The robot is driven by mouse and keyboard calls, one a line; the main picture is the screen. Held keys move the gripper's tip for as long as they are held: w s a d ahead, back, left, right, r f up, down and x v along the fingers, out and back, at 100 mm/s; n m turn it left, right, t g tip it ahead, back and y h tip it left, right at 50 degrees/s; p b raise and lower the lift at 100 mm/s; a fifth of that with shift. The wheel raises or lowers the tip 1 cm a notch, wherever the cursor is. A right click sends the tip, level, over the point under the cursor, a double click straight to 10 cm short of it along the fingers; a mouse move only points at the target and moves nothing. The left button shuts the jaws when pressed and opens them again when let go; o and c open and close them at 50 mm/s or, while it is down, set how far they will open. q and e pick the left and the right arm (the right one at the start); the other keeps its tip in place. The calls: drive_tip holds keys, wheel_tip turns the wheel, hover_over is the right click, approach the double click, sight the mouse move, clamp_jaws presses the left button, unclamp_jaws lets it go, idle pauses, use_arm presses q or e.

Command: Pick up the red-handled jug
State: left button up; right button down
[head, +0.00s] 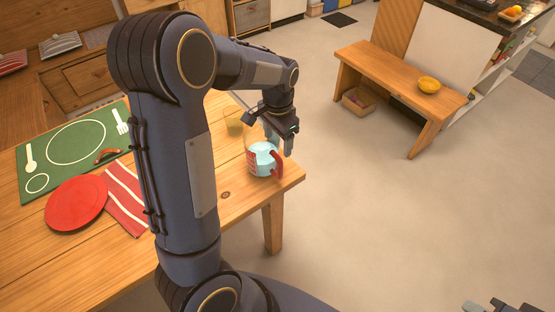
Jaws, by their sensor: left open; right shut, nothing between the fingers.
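My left gripper (280,143) points down at the jug's upper right side, close above the handle. Its fingers are open; I cannot tell whether they touch the jug. My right gripper (488,305) shows only in part at the bottom right edge, shut and far from the table.
The wooden table (238,187) also holds a green placemat (50,183), red plate (75,203), striped red napkin (124,195) and yellowish cup (233,123). A bench (385,72) with a yellow bowl (429,85) stands behind. The floor at right is clear.

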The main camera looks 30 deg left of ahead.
sight(277, 155)
use_arm(q)
wheel_tip(277, 155, down, 10)
drive_tip(key=shift+f, duration=0.25)
idle(0.3)
drive_tip(key=shift+a, duration=0.1)
drive_tip(key=shift+c, duration=0.5)
drive_tip(key=c, duration=1.2)
clamp_jaws()
drive_tip(key=shift+r, duration=0.2)
